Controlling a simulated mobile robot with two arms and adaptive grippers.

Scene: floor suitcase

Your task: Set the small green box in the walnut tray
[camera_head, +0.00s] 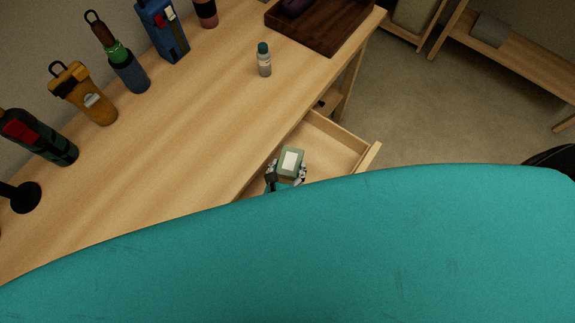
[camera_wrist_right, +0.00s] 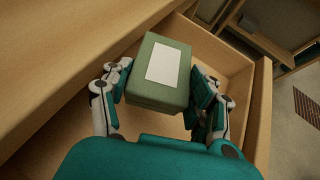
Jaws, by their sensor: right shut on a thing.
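The small green box (camera_head: 290,163) has a pale label on top. My right gripper (camera_head: 286,175) is shut on it, over the open drawer. In the right wrist view the green box (camera_wrist_right: 159,72) sits between the two fingers of the right gripper (camera_wrist_right: 160,95), with drawer walls around and below it. The walnut tray (camera_head: 320,32) stands on the far end of the table, cut by the top edge of the head view, with a dark purple thing in it. My left gripper is not in view.
The open drawer (camera_head: 338,143) juts from the wooden table (camera_head: 190,125). A small bottle (camera_head: 264,60) stands on the table between drawer and tray. Several bottles and containers, such as a yellow one (camera_head: 88,98), line the wall side. The table's middle is clear. A bench (camera_head: 510,55) stands beyond.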

